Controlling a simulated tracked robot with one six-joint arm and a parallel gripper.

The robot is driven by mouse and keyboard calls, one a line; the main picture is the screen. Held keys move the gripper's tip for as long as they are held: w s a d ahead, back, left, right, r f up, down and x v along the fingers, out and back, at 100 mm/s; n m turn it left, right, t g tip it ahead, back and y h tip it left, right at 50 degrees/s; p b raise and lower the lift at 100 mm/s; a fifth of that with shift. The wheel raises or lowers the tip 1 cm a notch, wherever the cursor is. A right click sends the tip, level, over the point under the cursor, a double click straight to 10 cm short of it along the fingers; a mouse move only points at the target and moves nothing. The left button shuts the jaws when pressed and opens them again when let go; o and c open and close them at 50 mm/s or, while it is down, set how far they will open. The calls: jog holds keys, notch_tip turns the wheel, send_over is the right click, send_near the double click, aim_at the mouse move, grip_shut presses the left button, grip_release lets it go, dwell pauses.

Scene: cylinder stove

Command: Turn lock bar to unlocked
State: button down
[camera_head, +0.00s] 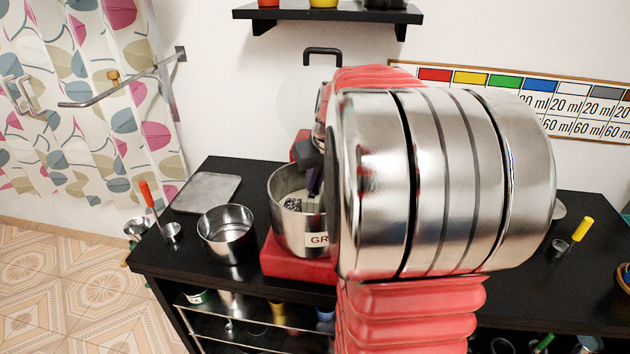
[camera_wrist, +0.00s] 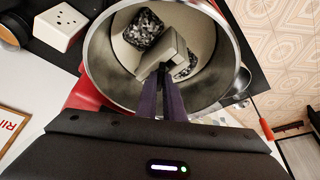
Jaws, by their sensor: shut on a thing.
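No part is clearly recognisable as the lock bar. A metal bar (camera_head: 120,93) with a wooden knob slants across the patterned curtain at the left, and I cannot tell whether it is the one. My gripper (camera_wrist: 168,82) is shut on a light grey block (camera_wrist: 172,48) inside the rim of a steel bowl (camera_wrist: 228,75). In the head view its purple fingers (camera_head: 314,181) point down into the same bowl (camera_head: 286,229), far right of the bar. Black-and-white speckled material (camera_wrist: 143,28) shows beside the grey block. My arm hides much of the machine behind it.
The bowl sits on a red base (camera_head: 290,264) on a black counter (camera_head: 590,235). A steel pot (camera_head: 227,228), a flat metal tray (camera_head: 206,191) and a red-handled ladle (camera_head: 158,212) are to its left. A yellow-handled utensil (camera_head: 581,230) lies at the right. A shelf (camera_head: 330,14) hangs above.

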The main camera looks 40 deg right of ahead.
jog(key=m+h, duration=0.1)
jog(key=m, duration=0.2)
jog(key=shift+a+m+g, duration=0.15)
jog(key=shift+m+g, duration=0.25)
jog(key=shift+w+m+g+h, duration=0.1)
jog(key=shift+m+g+h, duration=0.4)
jog(key=shift+m, duration=1)
jog(key=c, duration=1.9)
grip_release()
jog(key=shift+o, duration=0.2)
jog(key=v, duration=1.3)
jog(key=shift+a+r, duration=0.25)
jog(key=shift+r, duration=0.05)
